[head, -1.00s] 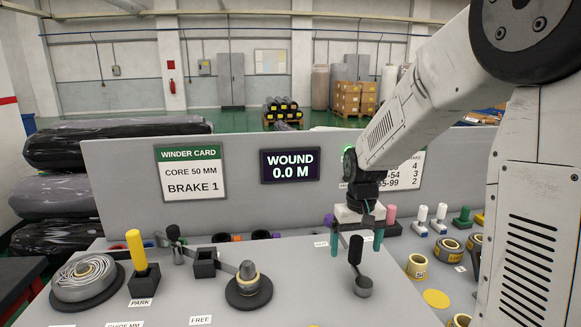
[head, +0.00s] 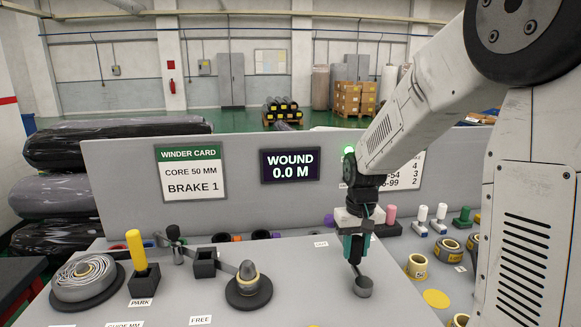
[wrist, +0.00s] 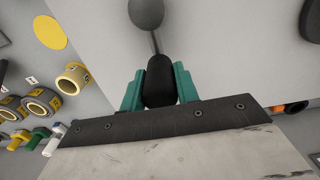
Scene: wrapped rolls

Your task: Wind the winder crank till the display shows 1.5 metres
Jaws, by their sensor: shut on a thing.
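The winder crank (head: 363,287) stands at the right of the bench, a grey hub with an arm and an upright black handle. The handle (wrist: 160,84) shows in the wrist view between the two teal fingers. My gripper (head: 353,248) is down over the handle and shut on it; in the head view the fingers hide most of the handle. The display (head: 290,165) on the grey panel reads WOUND 0.0 M. The winder card (head: 190,172) reads CORE 50 MM, BRAKE 1.
A wound coil (head: 84,278) sits at the bench's left. Coloured pegs and yellow rolls (head: 417,266) lie right of the crank.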

